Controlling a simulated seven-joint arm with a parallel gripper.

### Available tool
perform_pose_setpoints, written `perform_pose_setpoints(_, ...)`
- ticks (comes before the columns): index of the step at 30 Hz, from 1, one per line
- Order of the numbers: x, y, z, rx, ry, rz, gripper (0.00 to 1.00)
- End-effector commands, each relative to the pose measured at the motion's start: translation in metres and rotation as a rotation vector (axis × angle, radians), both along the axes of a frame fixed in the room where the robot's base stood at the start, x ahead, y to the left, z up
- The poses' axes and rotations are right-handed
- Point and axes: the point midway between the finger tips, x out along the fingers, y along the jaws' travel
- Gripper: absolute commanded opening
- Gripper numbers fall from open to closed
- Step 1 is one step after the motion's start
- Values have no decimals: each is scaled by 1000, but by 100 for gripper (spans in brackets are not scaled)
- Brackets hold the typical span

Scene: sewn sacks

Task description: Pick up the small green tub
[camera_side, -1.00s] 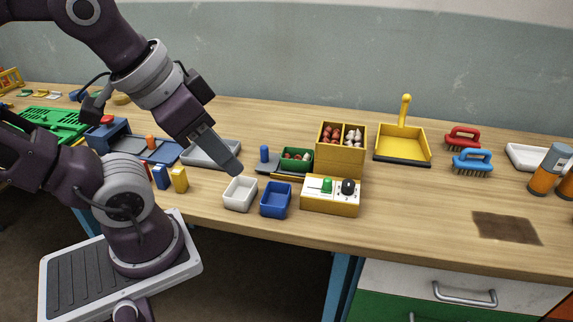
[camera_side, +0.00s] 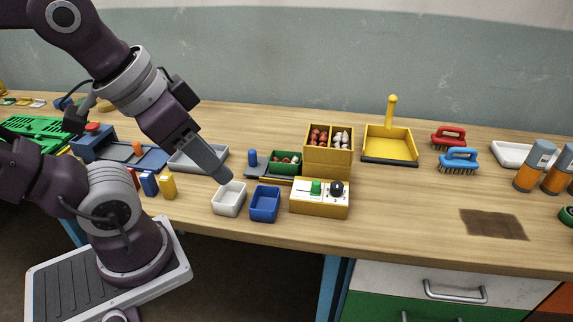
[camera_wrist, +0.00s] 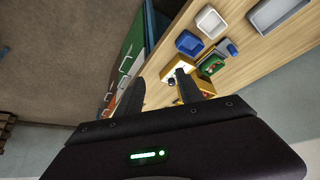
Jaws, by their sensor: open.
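The small green tub (camera_side: 285,168) stands on the bench next to a blue cylinder and against the yellow two-part bin. It holds red and pale pieces. In the wrist view the green tub (camera_wrist: 212,66) shows beyond my fingers, up and to the right. My gripper (camera_side: 222,175) is open in the side view, above and behind the white tub, to the left of the green tub and apart from it. In the wrist view, nothing shows between the fingers of my gripper (camera_wrist: 161,76) except background.
A white tub (camera_side: 229,208) and a blue tub (camera_side: 265,212) stand in front. The yellow bin (camera_side: 327,168) and yellow control box (camera_side: 319,207) stand close on the right. A grey tray (camera_side: 198,158) lies behind my gripper.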

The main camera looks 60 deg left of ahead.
Motion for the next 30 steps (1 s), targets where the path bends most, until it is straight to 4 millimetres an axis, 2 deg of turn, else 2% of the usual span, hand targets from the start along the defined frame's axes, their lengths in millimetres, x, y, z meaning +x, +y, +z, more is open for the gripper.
perform_pose_setpoints(1, 0, 0, 0, 0, 0, 0, 56)
perform_pose_setpoints(5, 0, 0, 0, 0, 0, 0, 80)
perform_pose_setpoints(14, 1, 0, 0, -6, 9, 8, 80)
perform_pose_setpoints(17, 11, -2, -4, -87, 107, 99, 80)
perform_pose_setpoints(20, 39, -2, -13, -279, 298, 305, 80)
perform_pose_setpoints(23, 81, 8, -24, -537, 488, 568, 80)
perform_pose_setpoints(26, 130, 39, -43, -829, 642, 848, 80)
perform_pose_setpoints(27, 149, 59, -54, -956, 689, 963, 80)
perform_pose_setpoints(29, 175, 94, -75, -1149, 742, 1133, 80)
perform_pose_setpoints(30, 187, 120, -91, -1275, 766, 1239, 80)
